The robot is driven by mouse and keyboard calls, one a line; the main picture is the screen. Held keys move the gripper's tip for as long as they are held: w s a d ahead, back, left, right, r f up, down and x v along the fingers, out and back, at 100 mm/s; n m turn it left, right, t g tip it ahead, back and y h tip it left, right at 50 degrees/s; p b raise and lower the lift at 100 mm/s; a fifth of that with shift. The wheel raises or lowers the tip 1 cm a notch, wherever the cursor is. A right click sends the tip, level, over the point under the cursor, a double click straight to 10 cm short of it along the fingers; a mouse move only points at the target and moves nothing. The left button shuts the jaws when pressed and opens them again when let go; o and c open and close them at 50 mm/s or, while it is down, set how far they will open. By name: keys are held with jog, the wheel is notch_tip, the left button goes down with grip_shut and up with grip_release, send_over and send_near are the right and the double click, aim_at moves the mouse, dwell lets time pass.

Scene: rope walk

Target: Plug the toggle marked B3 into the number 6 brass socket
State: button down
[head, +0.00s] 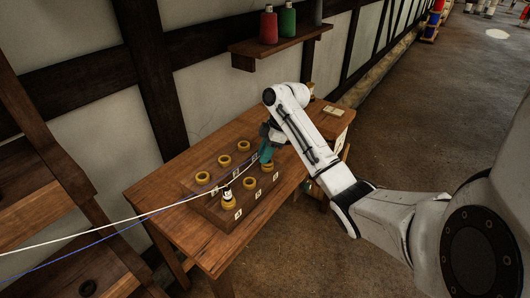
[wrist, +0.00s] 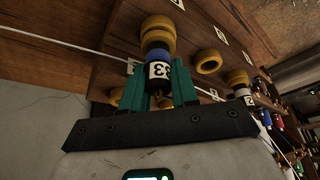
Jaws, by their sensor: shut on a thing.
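My gripper (wrist: 160,88) has teal fingers shut on a dark toggle (wrist: 154,57) with a blue band and a white tag that appears to read B3. In the wrist view the toggle's far end meets brass rings (wrist: 157,27); I cannot tell how deep it sits. In the head view my gripper (head: 266,153) is over the far-right brass socket (head: 268,167) in the front row of the board, hiding the toggle. The number on that socket's tag (head: 276,177) is too small to read.
The wooden board (head: 212,211) holds several brass sockets with number tags. A white-tagged toggle (head: 227,194) stands in the near-left front socket. A white rope (head: 100,225) and a blue rope (head: 100,241) run in from the left. A shelf (head: 280,42) with spools hangs behind.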

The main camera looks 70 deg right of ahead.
aim_at(271, 160)
jog(key=shift+f, duration=0.25)
dwell(0.6)
jog(key=c, duration=1.1)
grip_release()
jog(key=shift+c, duration=0.2)
jog(key=shift+r, duration=0.1)
jog(key=p+v, duration=0.4)
jog(key=v, duration=0.1)
jog(key=shift+r+p, duration=0.25)
jog(key=shift+p, duration=0.05)
jog(key=shift+p+v, duration=0.55)
jog(key=shift+v, duration=2.15)
jog(key=shift+s, duration=0.1)
